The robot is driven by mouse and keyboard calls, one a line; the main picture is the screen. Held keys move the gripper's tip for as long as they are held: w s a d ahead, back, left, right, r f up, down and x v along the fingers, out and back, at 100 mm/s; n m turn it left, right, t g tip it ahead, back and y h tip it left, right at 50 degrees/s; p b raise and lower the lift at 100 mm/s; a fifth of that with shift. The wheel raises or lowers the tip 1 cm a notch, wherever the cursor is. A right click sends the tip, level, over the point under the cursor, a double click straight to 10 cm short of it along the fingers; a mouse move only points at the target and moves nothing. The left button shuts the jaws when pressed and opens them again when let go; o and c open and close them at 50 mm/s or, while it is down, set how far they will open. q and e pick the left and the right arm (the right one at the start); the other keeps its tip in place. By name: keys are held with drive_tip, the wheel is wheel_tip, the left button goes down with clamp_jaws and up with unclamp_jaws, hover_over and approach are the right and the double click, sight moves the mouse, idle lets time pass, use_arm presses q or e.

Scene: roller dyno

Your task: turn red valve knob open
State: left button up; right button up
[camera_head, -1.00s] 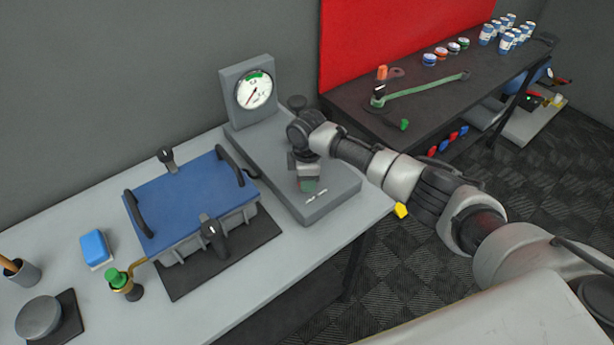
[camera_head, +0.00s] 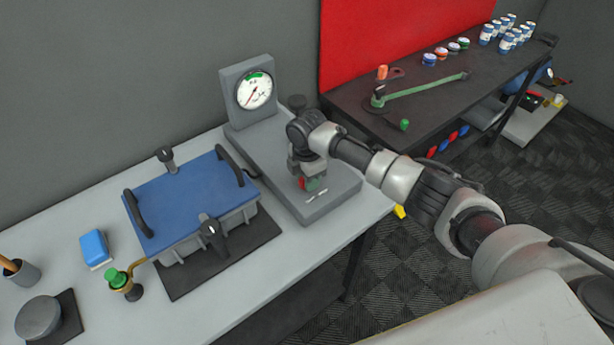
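The grey valve unit (camera_head: 328,203) stands at the right end of the light table, with a round dial gauge (camera_head: 254,90) on its upright back. My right gripper (camera_head: 308,175) points down over the front part of this unit. My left gripper is out of view.
A blue-lidded box (camera_head: 188,200) with black handles and clamps sits left of the unit. A green-capped valve (camera_head: 118,279) and a blue block (camera_head: 95,249) are further left. A dark bench (camera_head: 420,108) with a green wrench and cans stands behind my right arm.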

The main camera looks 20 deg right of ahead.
drive_tip(key=o, duration=0.9)
drive_tip(key=shift+r, duration=0.1)
wheel_tip(320, 180, up, 11)
drive_tip(key=shift+f+b, duration=0.15)
drive_tip(key=shift+b, duration=0.75)
